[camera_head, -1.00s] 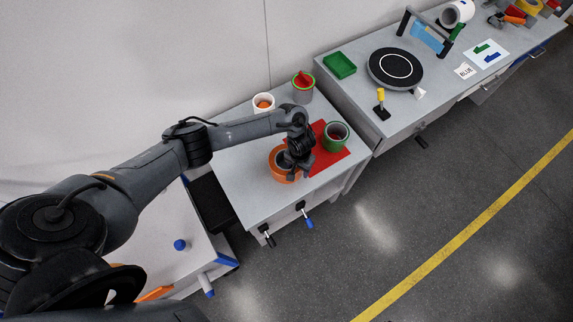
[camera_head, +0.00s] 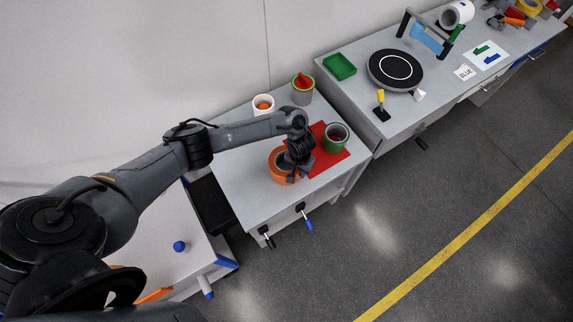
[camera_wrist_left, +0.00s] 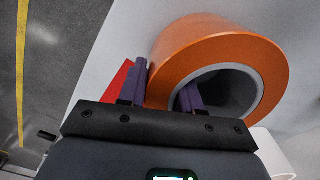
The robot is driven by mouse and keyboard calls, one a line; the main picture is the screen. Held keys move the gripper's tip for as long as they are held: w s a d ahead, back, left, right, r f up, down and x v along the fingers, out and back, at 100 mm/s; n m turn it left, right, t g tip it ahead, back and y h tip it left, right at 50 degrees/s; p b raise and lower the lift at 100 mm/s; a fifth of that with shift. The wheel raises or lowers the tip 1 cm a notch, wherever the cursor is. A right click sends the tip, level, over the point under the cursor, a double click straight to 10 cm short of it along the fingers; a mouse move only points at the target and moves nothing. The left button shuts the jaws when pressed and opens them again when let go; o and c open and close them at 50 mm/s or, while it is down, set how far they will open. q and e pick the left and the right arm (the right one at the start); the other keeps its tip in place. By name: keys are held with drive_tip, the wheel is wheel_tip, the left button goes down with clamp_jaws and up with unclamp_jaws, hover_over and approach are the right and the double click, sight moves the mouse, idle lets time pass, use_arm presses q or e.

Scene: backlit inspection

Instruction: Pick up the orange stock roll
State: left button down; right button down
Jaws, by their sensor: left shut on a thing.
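The orange stock roll (camera_head: 280,166) stands on the grey table beside the red mat, its round opening facing up. In the left wrist view the orange roll (camera_wrist_left: 215,50) fills the upper right, with a grey inner core. My left gripper (camera_head: 294,176) is at the roll's right side in the head view. In the left wrist view its two purple-grey fingers (camera_wrist_left: 165,88) straddle the roll's wall, one inside the opening and one outside, shut on it. Whether the roll touches the table is hard to tell. My right gripper is not in view.
A green roll (camera_head: 336,137) sits on the red mat (camera_head: 326,160). A white cup (camera_head: 263,103) with something orange and a grey cup (camera_head: 302,91) with a red thing stand at the table's back. Clear surface (camera_head: 245,195) lies left of the roll.

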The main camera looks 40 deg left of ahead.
use_arm(q)
drive_tip(key=shift+r, duration=0.15)
drive_tip(key=shift+r+p, duration=0.4)
drive_tip(key=shift+r, duration=0.4)
wheel_tip(320, 180, up, 3)
drive_tip(key=shift+d+f+p, duration=0.15)
drive_tip(key=shift+p, duration=0.35)
drive_tip(key=d+r+p, duration=0.3)
drive_tip(key=d+r, duration=0.3)
drive_tip(key=d, duration=0.5)
drive_tip(key=shift+w+d+r+p, duration=0.15)
drive_tip(key=shift+d+r+p, duration=0.1)
drive_tip(key=shift+p, duration=0.15)
drive_tip(key=c, duration=1.4)
unclamp_jaws()
clamp_jaws()
